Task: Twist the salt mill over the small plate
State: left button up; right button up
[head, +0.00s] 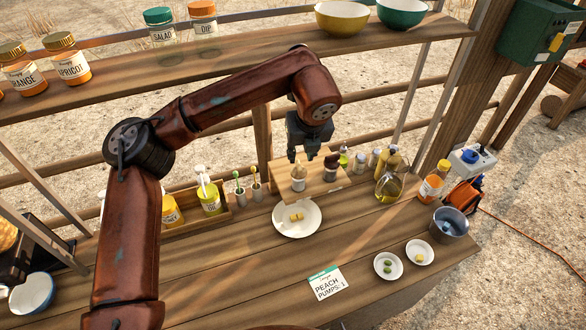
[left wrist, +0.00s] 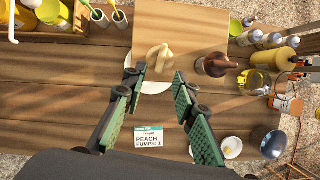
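Two mills stand upright on a small raised wooden board (head: 337,187): a pale one (head: 298,178) on the left and a dark brown one (head: 331,167) on the right. No label shows which is salt. In the left wrist view the pale mill (left wrist: 160,58) lies beyond the fingertips and the dark mill (left wrist: 214,65) is to its right. My left gripper (head: 302,157) is open and empty, just above the pale mill; it also shows in the left wrist view (left wrist: 158,77). A white plate (head: 309,228) with yellow pieces lies in front of the board. My right gripper is out of view.
Two smaller white dishes (head: 388,276) (head: 430,257) hold green and yellow bits at the front right. A shelf (head: 240,60) runs behind. A label card (head: 325,283) lies in front.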

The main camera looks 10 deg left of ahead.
aim_at(298, 165)
pick_arm(q)
jog(key=shift+x, duration=3.7)
jog(key=shift+w, duration=0.15)
jog(key=shift+c, duration=0.7)
grip_shut()
jog(key=shift+a, duration=0.15)
